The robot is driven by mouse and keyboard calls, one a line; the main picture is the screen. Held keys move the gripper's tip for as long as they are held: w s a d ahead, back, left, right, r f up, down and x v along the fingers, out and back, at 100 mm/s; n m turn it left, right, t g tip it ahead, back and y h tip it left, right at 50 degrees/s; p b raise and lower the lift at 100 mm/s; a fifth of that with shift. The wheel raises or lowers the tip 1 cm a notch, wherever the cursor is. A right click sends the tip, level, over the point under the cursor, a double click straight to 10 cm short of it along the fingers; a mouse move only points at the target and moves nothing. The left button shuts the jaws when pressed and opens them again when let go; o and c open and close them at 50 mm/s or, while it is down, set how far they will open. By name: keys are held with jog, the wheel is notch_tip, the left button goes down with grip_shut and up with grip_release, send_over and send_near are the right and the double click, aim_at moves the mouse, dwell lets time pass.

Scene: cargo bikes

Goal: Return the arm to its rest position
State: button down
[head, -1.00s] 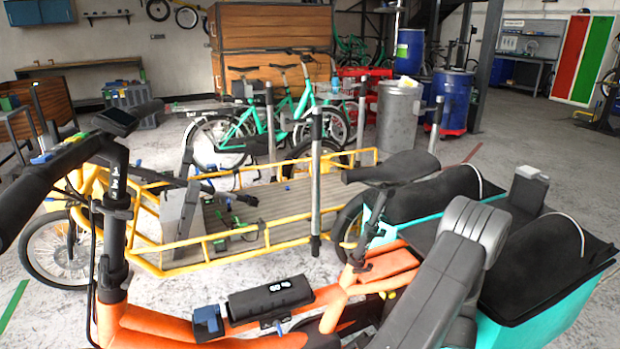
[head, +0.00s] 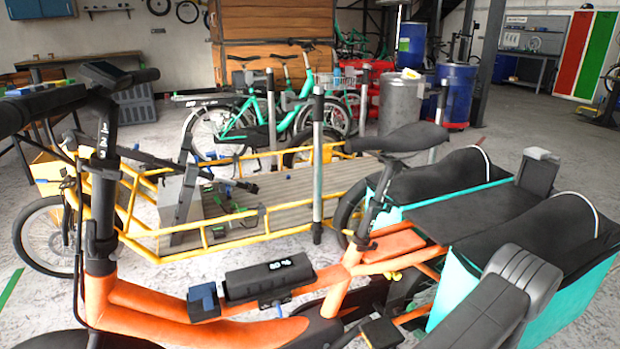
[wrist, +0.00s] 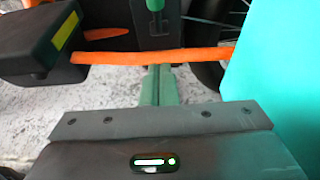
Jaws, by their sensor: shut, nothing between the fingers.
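My gripper (wrist: 160,75) shows in the wrist view as two green fingers pressed together, with nothing between them. It points toward the orange frame parts, with a teal panel (wrist: 275,75) to its right and a dark box with a yellow stripe (wrist: 45,40) to its left. I cannot tell whether it touches any of them. In the head view my dark arm links (head: 505,300) fold at the bottom right, in front of the teal cargo box; the gripper is out of that view.
An orange cargo bike (head: 150,300) stands close in front, with a black unit (head: 268,278) and a small blue box (head: 203,300) on its frame. Its teal box (head: 465,290) is at right. A yellow cargo bike (head: 215,246) stands behind. Open floor (head: 560,135) lies back right.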

notch_tip(320, 180, down, 6)
jog(key=t+y+b, duration=0.1)
jog(key=t+b, duration=0.4)
jog(key=b, duration=0.1)
jog(key=shift+w+a+y, duration=0.2)
jog(key=shift+w+y, duration=0.2)
